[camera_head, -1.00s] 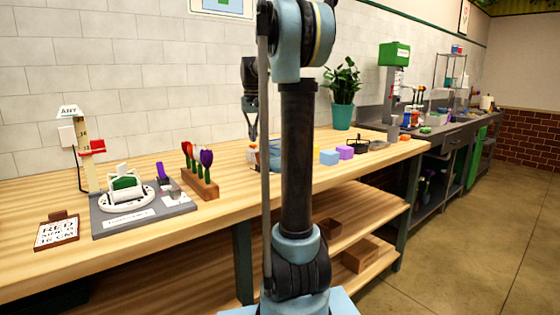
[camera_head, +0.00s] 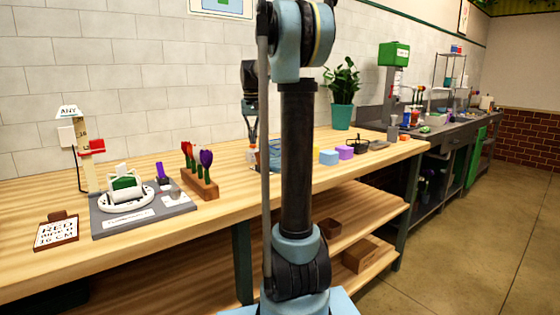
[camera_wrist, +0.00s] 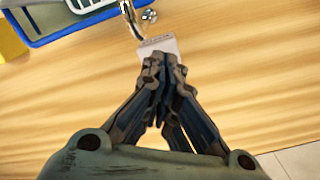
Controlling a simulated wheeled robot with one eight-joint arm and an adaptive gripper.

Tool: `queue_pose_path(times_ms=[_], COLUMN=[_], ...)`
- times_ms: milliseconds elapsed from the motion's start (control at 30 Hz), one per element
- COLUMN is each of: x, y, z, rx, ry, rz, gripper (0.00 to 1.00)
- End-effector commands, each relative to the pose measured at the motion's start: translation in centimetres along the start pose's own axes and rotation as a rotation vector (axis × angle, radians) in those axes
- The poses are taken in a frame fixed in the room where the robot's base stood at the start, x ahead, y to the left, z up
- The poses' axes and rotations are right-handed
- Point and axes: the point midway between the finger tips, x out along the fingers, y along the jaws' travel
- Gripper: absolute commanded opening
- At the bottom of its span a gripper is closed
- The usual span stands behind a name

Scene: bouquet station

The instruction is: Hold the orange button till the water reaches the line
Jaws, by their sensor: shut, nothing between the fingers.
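My gripper (camera_wrist: 164,62) is shut and empty, pointing down over the wooden bench. In the head view the gripper (camera_head: 253,142) is at the back of the bench, left of my arm column. A blue tray (camera_wrist: 85,28) lies ahead of the fingertips in the wrist view; in the head view the tray (camera_head: 275,158) is partly hidden by my arm. A curved metal spout (camera_wrist: 131,20) stands at its edge. A small pale plate (camera_wrist: 158,45) lies right at the fingertips, partly covered by them.
A yellow object (camera_wrist: 10,42) sits left of the tray. A flower rack (camera_head: 200,185), a grey station (camera_head: 145,215) and a sign (camera_head: 57,232) stand on the left of the bench (camera_head: 110,265). Coloured blocks (camera_head: 329,157) and a potted plant (camera_head: 342,100) are to the right.

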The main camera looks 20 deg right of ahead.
Motion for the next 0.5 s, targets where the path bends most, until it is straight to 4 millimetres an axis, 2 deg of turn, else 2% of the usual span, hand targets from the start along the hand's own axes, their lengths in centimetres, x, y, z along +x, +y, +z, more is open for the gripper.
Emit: queue_pose_path(times_ms=[500], x=[1.3], y=[0.0], z=[0.0], rx=[0.0], ry=[0.0], rz=[0.0], gripper=[0.0])
